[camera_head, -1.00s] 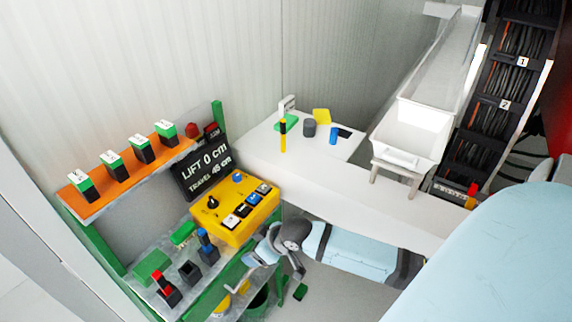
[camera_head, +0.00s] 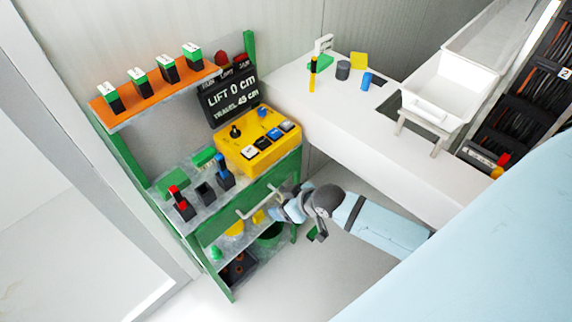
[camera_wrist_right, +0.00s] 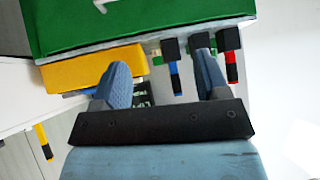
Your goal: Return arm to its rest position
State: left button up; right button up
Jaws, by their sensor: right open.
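My right arm (camera_head: 385,222) comes in from the lower right in the head view, pale blue with a dark grey wrist joint. Its right gripper (camera_head: 277,208) is beside the front of the green workbench (camera_head: 237,208), below the yellow control box (camera_head: 257,145). In the right wrist view the gripper (camera_wrist_right: 166,84) has two blue-grey fingers spread apart with nothing held between them. Behind the fingers are the green panel (camera_wrist_right: 125,22) and the yellow box (camera_wrist_right: 95,68). Whether the gripper touches the bench is unclear. My left gripper is not in view.
A white counter (camera_head: 390,140) runs right of the bench, carrying small coloured objects and a white bin (camera_head: 440,90). A light handle (camera_head: 258,203) projects from the bench front. A dark bucket (camera_head: 271,235) stands below. Clear floor (camera_head: 330,255) lies below my arm.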

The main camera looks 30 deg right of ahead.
dwell(0.3)
jog(key=s+a+f+t, duration=0.1)
jog(key=s+a+f, duration=0.1)
jog(key=s, duration=0.4)
jog(key=s+a+f+m+t+h, duration=0.1)
jog(key=s+a+f, duration=0.1)
jog(key=s, duration=0.4)
jog(key=shift+s+a+t, duration=0.15)
jog(key=shift+a+t, duration=0.25)
